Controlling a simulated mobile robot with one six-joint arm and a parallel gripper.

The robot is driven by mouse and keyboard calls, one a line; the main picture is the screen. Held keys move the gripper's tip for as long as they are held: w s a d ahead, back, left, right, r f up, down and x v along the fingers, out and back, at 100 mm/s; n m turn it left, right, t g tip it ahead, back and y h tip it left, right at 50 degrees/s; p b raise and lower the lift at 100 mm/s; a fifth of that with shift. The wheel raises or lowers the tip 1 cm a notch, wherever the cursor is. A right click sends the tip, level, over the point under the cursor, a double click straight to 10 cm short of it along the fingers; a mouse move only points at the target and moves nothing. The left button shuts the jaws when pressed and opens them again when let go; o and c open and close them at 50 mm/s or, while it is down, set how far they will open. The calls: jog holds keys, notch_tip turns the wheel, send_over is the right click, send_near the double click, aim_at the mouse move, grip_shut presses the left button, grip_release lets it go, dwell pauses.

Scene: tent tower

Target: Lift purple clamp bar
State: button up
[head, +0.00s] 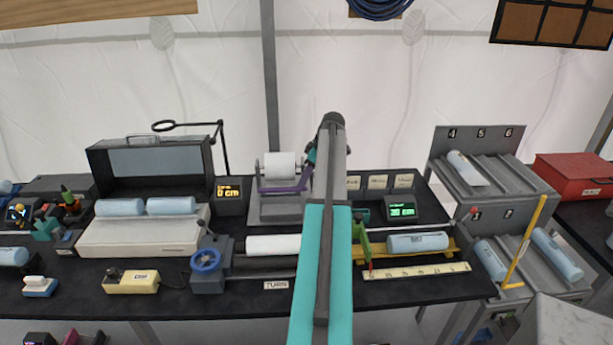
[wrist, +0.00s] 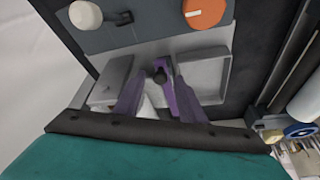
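The purple clamp bar (head: 283,188) lies across the grey stand below the white roll (head: 281,166) in the head view. Its right end rises close to my gripper. My arm comes up the middle of the head view and hides part of the gripper and the area behind it. In the wrist view, purple-tinted pieces stand left and right of my gripper (wrist: 160,90), with a small dark knob between them. I cannot clearly separate my fingers from the purple bar there, nor tell whether they touch it.
A panel with an orange knob (wrist: 204,12) is beyond the gripper in the wrist view. A display box (head: 229,194) stands left of the stand, and a green-lit display (head: 402,211) stands to the right. A blue handwheel (head: 206,260) and white cylinder (head: 272,245) are in front.

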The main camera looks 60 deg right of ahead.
grip_shut()
jog(key=shift+d+r, duration=0.1)
jog(key=shift+d, duration=0.35)
jog(key=shift+a, duration=0.3)
jog(key=shift+s+r, duration=0.1)
jog(key=shift+s, duration=0.05)
